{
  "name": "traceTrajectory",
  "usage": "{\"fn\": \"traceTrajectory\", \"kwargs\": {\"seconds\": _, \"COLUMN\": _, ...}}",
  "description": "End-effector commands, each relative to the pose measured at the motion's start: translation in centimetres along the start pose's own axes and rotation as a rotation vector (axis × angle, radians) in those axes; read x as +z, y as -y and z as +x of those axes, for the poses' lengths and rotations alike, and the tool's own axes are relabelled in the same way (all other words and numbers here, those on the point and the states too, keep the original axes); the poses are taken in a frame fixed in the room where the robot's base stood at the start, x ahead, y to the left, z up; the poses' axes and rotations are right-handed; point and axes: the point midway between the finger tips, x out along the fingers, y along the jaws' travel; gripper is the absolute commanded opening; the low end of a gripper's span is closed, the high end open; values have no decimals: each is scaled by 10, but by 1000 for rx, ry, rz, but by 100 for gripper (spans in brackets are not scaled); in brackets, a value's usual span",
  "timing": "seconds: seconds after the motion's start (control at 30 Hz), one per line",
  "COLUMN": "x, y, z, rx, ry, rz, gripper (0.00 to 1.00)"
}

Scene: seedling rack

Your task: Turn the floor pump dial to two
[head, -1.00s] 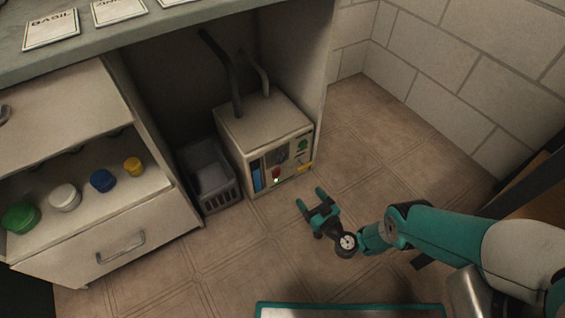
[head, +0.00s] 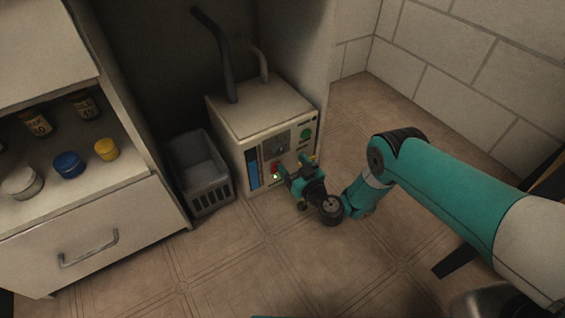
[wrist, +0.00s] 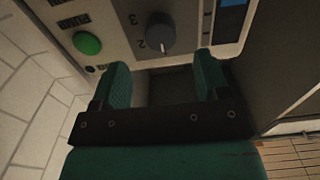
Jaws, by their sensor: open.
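The floor pump is a cream box (head: 262,108) standing on the floor inside the cabinet bay. In the wrist view its front panel appears upside down, with a round grey dial (wrist: 160,34) and the numerals 3 and 2 on the dial's left side. The dial's white mark points down in that picture, just beside the 2 and not exactly on it. My gripper (head: 298,168) is open in front of the panel's lower part. In the wrist view its two teal fingers (wrist: 162,68) stand apart below the dial, with nothing between them.
A green button (wrist: 87,43) and a blue strip (head: 252,168) flank the dial. A grey basket (head: 212,190) stands left of the pump. The cabinet side wall is at the right; floor in front is clear.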

Motion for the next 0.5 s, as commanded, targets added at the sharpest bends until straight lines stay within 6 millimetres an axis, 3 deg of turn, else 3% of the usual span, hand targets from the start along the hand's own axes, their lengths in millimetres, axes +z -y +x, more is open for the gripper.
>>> {"fn": "traceTrajectory", "kwargs": {"seconds": 0.2, "x": 5, "y": 1, "z": 32, "rx": -2, "ry": -5, "rz": -4, "gripper": 69}}
{"fn": "traceTrajectory", "kwargs": {"seconds": 0.5, "x": 2, "y": 2, "z": 54, "rx": -4, "ry": -1, "rz": -3, "gripper": 69}}
